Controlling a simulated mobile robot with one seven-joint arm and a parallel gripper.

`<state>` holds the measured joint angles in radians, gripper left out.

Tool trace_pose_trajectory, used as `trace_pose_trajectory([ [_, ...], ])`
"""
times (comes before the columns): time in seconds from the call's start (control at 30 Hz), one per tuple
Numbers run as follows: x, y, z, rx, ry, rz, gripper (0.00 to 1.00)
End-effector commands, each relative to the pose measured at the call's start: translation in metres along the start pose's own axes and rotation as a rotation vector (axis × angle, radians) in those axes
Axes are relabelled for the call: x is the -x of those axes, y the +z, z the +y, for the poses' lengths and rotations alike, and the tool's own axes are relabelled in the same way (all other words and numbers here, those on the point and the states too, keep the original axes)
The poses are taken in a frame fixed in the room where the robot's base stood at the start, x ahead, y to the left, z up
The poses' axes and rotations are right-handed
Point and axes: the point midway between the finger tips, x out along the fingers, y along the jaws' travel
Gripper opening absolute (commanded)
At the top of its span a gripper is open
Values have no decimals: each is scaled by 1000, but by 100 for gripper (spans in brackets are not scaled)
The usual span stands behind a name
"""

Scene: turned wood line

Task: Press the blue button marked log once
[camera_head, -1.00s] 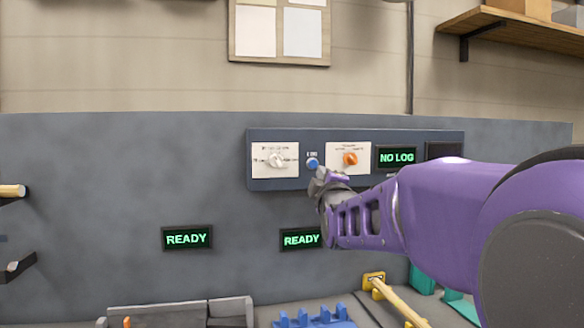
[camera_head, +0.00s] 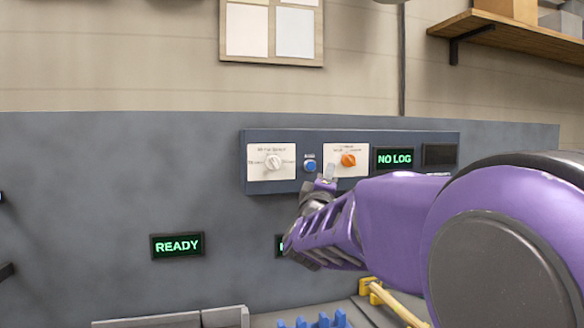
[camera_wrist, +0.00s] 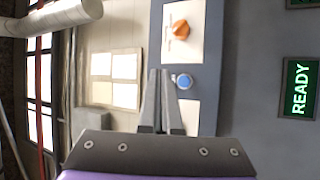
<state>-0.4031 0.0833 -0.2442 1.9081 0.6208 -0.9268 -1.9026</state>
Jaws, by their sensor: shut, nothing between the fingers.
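The blue button (camera_head: 310,166) sits on the dark blue control panel (camera_head: 380,180), between a white plate with a white knob (camera_head: 273,162) and one with an orange knob (camera_head: 348,160). A small label above it is too small to read. My gripper (camera_head: 327,175) is shut and empty, just below and to the right of the button in the head view. In the wrist view my gripper (camera_wrist: 164,72) points toward the panel and the blue button (camera_wrist: 184,81) shows just right of the fingertips. I cannot tell that they touch.
A display on the panel reads NO LOG (camera_head: 394,158), with a dark screen (camera_head: 439,154) beside it. A READY display (camera_head: 177,245) is on the grey wall below; another is mostly hidden by my arm. Blue (camera_head: 322,320) and yellow (camera_head: 369,286) fixtures stand at the bottom.

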Motion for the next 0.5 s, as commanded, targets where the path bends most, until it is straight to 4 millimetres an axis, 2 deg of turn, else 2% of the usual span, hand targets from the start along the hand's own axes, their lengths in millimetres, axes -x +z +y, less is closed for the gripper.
trace_pose_trajectory([
  [0.17,-13,-7,-6,2,-1,1,0],
  [0.5,-51,-28,-25,1,-2,2,0],
])
